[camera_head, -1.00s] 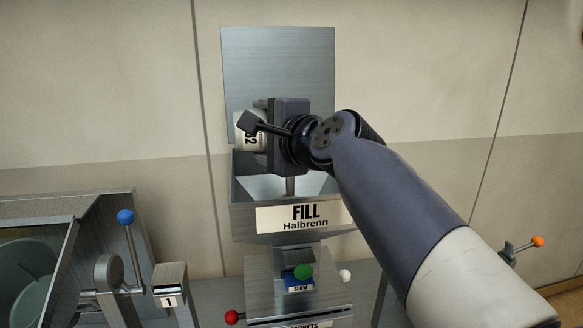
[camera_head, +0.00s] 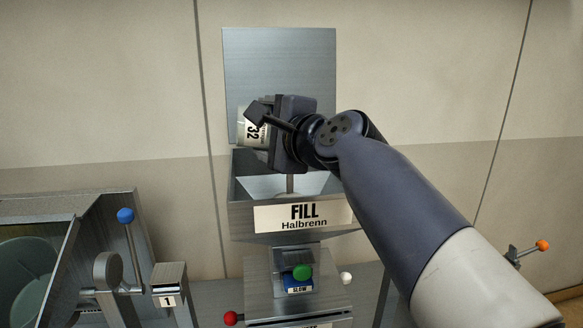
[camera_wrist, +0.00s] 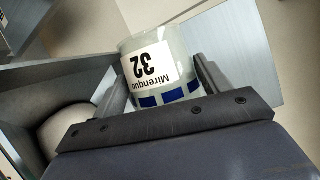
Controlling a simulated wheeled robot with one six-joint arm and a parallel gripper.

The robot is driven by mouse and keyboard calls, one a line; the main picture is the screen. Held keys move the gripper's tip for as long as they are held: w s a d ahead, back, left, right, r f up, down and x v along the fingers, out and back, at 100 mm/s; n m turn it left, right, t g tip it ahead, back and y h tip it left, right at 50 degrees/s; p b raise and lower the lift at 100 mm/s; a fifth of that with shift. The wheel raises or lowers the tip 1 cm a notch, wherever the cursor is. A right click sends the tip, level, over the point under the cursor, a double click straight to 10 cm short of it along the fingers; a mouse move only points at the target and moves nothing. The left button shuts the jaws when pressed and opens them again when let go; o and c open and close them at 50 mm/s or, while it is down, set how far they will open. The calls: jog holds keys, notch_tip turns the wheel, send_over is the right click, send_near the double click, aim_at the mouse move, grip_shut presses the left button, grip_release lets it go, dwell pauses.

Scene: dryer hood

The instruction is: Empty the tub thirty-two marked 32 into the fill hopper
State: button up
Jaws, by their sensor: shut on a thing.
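The tub thirty-two (camera_head: 252,128) is a pale tub with a white label marked 32. It is tilted well over, above the fill hopper (camera_head: 295,217), in front of the hopper's upright back plate. My gripper (camera_head: 272,132) is shut on it, and the gripper body hides much of the tub in the head view. In the wrist view, the tub (camera_wrist: 172,45) sits between the fingers (camera_wrist: 155,85), its label reading "Mirenquo 32" upside down above blue squares. The tub's mouth and any contents are not clearly visible.
Below the hopper are a green knob (camera_head: 302,272), a red knob (camera_head: 231,318) and a white knob (camera_head: 346,278). A blue-knobbed lever (camera_head: 126,216) and an open metal bin stand at left. An orange-knobbed lever (camera_head: 542,245) is at right. The back wall is plain.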

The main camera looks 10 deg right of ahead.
jog(key=shift+d+r+m+t+y+b, duration=0.35)
jog(key=shift+d+m+b, duration=0.25)
jog(key=shift+m+b, duration=0.45)
dwell(0.9)
